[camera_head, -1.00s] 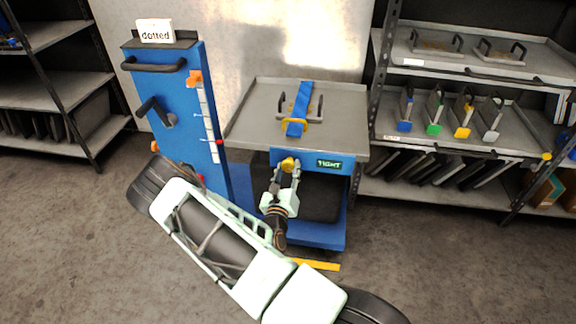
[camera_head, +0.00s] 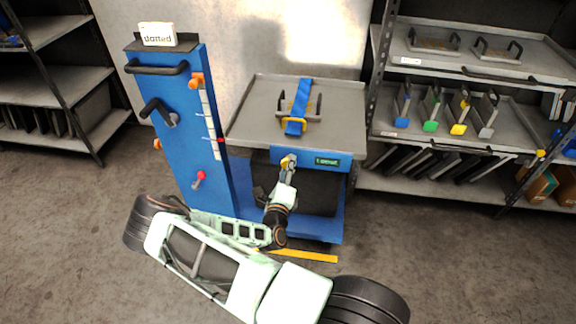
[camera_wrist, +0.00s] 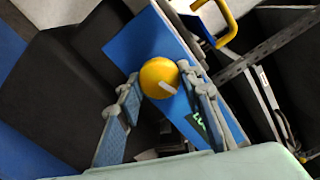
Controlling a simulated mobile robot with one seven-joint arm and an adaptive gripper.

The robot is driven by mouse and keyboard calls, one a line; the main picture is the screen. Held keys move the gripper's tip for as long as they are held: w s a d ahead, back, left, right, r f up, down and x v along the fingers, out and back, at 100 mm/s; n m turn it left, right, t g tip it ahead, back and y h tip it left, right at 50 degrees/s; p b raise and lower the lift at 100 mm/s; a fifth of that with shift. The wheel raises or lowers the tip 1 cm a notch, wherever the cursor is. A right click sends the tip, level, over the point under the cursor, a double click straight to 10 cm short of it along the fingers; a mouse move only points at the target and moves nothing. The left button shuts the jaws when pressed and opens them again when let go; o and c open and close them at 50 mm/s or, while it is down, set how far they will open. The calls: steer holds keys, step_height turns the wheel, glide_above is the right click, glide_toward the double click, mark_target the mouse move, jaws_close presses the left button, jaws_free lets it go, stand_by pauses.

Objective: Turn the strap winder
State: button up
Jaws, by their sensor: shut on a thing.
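The strap winder is a yellow round knob (camera_wrist: 158,72) with a white mark, on the blue front panel (camera_head: 318,159) of the cart. My gripper (camera_wrist: 160,88) has its fingers on either side of the knob and is shut on it; in the head view my gripper (camera_head: 286,170) reaches the panel from below and largely hides the knob.
A blue upright stand (camera_head: 185,120) with black handles, a red knob (camera_head: 199,177) and a lettered block (camera_head: 158,34) is left of the cart. Shelves with trays (camera_head: 440,115) stand at the right, another shelf (camera_head: 50,75) at the left.

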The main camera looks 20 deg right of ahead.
steer(key=shift+n, duration=0.3)
steer(key=o, duration=1.2)
steer(key=v, duration=1.2)
steer(key=shift+c, duration=0.2)
